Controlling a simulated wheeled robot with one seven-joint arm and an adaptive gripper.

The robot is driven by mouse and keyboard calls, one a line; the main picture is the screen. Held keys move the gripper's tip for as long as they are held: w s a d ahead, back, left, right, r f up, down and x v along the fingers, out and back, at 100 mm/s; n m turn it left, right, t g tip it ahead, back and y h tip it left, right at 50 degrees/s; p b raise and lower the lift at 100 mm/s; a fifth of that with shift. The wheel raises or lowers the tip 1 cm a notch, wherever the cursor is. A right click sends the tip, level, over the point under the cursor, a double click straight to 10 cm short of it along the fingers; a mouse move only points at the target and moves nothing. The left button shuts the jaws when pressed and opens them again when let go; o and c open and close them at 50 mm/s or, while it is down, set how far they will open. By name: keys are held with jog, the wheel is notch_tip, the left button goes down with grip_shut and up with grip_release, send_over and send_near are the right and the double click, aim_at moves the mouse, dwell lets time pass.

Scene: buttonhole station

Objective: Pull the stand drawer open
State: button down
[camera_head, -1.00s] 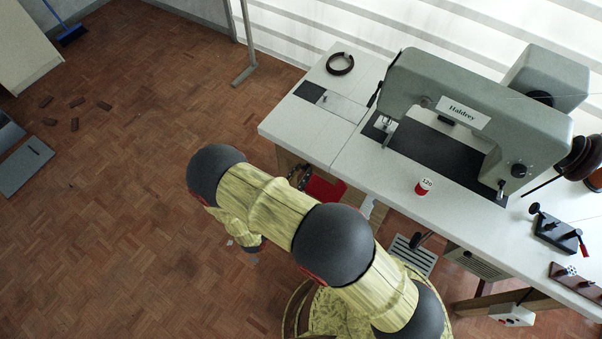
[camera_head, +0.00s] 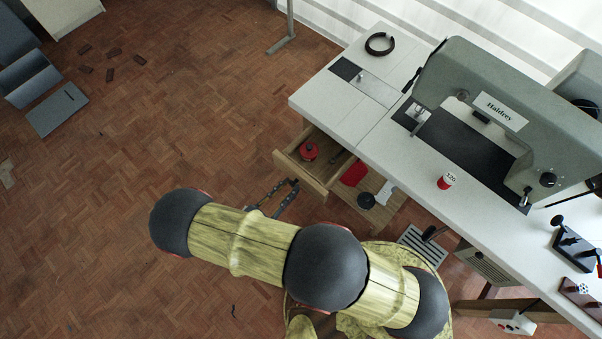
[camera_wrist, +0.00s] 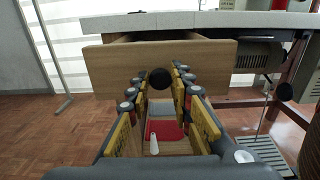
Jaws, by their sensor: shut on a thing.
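The wooden stand drawer (camera_head: 291,172) is pulled partway out from under the white tabletop, and its inside shows from above. A red round thing (camera_head: 309,151) lies in it. In the wrist view the plain wooden drawer front (camera_wrist: 112,68) faces me, with a round black knob (camera_wrist: 160,78) at its middle. My gripper (camera_wrist: 161,80) has one finger on each side of the knob and is shut on it. In the head view my gripper (camera_head: 290,186) is just in front of the drawer, its fingertips small and dark.
A lower shelf (camera_head: 378,217) under the table holds a red thing and a dark round one.

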jog(key=shift+v, duration=2.3)
jog(key=c, duration=1.6)
grip_release()
notch_tip(320, 180, up, 10)
